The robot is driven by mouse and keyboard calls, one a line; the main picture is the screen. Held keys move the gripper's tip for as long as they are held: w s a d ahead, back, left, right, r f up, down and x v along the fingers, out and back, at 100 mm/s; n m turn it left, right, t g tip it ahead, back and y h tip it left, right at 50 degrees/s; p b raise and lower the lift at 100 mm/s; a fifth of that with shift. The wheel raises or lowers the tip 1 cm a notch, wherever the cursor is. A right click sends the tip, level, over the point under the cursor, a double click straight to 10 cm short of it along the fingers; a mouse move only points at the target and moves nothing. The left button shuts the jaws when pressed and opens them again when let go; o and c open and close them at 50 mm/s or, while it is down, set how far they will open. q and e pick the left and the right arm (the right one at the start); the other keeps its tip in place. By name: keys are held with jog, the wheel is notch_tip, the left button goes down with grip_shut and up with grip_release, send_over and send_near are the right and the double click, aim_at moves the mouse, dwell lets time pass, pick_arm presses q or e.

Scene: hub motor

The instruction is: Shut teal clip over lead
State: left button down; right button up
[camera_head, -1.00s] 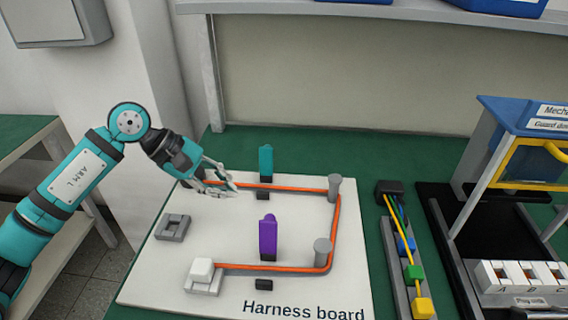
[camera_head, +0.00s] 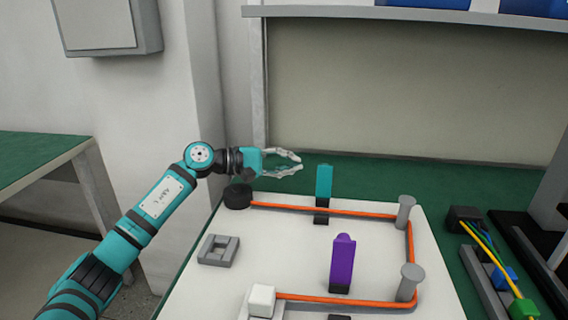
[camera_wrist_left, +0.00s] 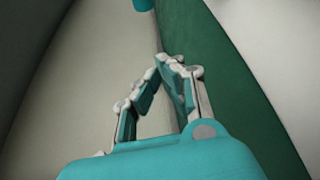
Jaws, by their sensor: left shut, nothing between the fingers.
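The teal clip (camera_head: 323,184) stands upright at the back of the white harness board, its flap raised. The orange lead (camera_head: 350,213) runs across the foot of the clip and around two grey posts. My left gripper (camera_head: 299,163) is shut and empty, a little left of the clip's top and apart from it, pointing right. In the left wrist view my fingertips (camera_wrist_left: 172,60) come together with nothing between them. A small teal shape at that view's top edge cannot be identified for sure. My right gripper is not in view.
A purple clip (camera_head: 342,260) stands upright nearer the front. Grey posts (camera_head: 405,212) stand at the board's right side. A black round end piece (camera_head: 238,196), a grey square holder (camera_head: 218,250) and a white block (camera_head: 262,300) lie left. Coloured connectors (camera_head: 503,276) lie right of the board.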

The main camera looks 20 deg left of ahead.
aim_at(324, 180)
pick_arm(q)
jog(key=x, duration=0.5)
jog(key=shift+w+d, duration=0.1)
jog(key=shift+d, duration=0.05)
jog(key=shift+s+d+r, duration=0.15)
jog(key=shift+s+d, duration=0.1)
jog(key=s, duration=0.1)
jog(key=s+r, duration=0.1)
jog(key=shift+s+d+p, duration=0.25)
jog(key=shift+d+p, duration=0.1)
jog(key=shift+d, duration=0.05)
jog(key=shift+s+d+r, duration=0.1)
jog(key=shift+s+d, duration=0.05)
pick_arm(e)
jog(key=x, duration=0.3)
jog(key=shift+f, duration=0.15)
